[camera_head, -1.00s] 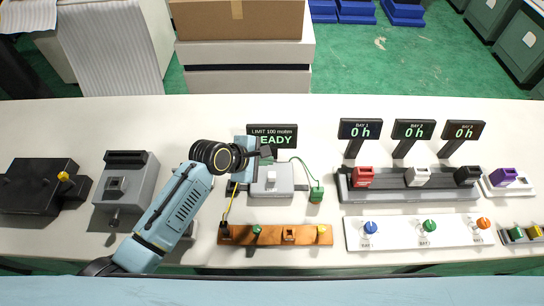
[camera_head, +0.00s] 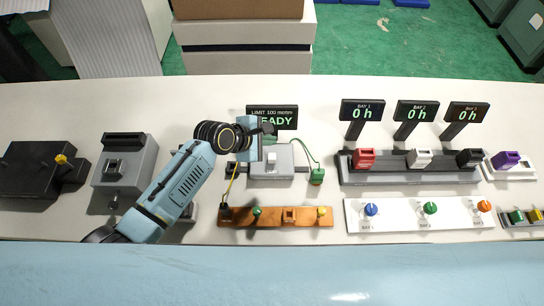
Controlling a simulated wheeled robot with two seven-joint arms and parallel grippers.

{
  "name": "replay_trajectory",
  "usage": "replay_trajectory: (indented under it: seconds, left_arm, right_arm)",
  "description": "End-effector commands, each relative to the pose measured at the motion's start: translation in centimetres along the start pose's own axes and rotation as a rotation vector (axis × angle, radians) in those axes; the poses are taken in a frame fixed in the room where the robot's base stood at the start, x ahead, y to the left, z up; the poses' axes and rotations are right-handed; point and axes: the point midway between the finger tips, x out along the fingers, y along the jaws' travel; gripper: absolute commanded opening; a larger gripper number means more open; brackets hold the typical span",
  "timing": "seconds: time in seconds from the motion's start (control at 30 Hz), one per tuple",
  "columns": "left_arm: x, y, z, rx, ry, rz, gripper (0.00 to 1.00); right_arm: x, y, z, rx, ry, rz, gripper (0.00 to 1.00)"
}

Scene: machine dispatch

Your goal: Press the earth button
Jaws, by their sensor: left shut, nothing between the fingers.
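A grey tester box (camera_head: 258,169) with a pale raised block (camera_head: 271,159) on top stands mid-table; I cannot read a label marking it as the earth button. A black display (camera_head: 286,113) behind it reads "LIMIT 100 mohm", with "READY" partly covered by my arm. My left gripper (camera_head: 267,129) is shut and empty, in front of the display and just above the tester in the picture. I cannot tell its height or any contact. An orange-brown strip (camera_head: 273,223) with a green knob, an orange block and a yellow knob lies nearer me. My right gripper is out of view.
A yellow lead runs to the strip's left end and a green lead to a green clamp (camera_head: 317,177). Right are a rack (camera_head: 408,178) of coloured blocks with bay displays and a white panel (camera_head: 400,227) of knobs. Grey (camera_head: 124,170) and black (camera_head: 34,170) fixtures stand left.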

Motion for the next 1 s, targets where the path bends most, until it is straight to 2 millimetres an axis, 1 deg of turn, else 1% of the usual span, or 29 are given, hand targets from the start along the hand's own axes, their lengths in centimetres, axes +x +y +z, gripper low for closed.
replay_trajectory:
  seconds: [0.03,0.1,0.23,0.33,0.5,1.0]
  left_arm:
    - [1.0,-0.8,-0.8,0.001,0.001,-0.002,0.0]
    - [1.4,-1.1,-1.1,0.001,0.001,-0.001,0.0]
    - [2.3,-1.7,-1.8,0.001,0.002,0.0,0.0]
    - [3.1,-2.3,-2.3,-0.002,0.001,-0.002,0.0]
    - [3.8,-2.7,-2.7,-0.001,0.001,0.0,0.0]
    - [3.7,-2.7,-2.8,-0.001,0.001,0.0,0.0]
  right_arm:
    - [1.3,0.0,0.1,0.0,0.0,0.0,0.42]
    - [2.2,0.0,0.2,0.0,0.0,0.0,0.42]
    - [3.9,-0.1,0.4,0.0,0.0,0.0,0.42]
    - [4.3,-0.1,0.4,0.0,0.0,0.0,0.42]
    - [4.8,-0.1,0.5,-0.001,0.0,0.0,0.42]
    - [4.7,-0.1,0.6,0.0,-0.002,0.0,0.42]
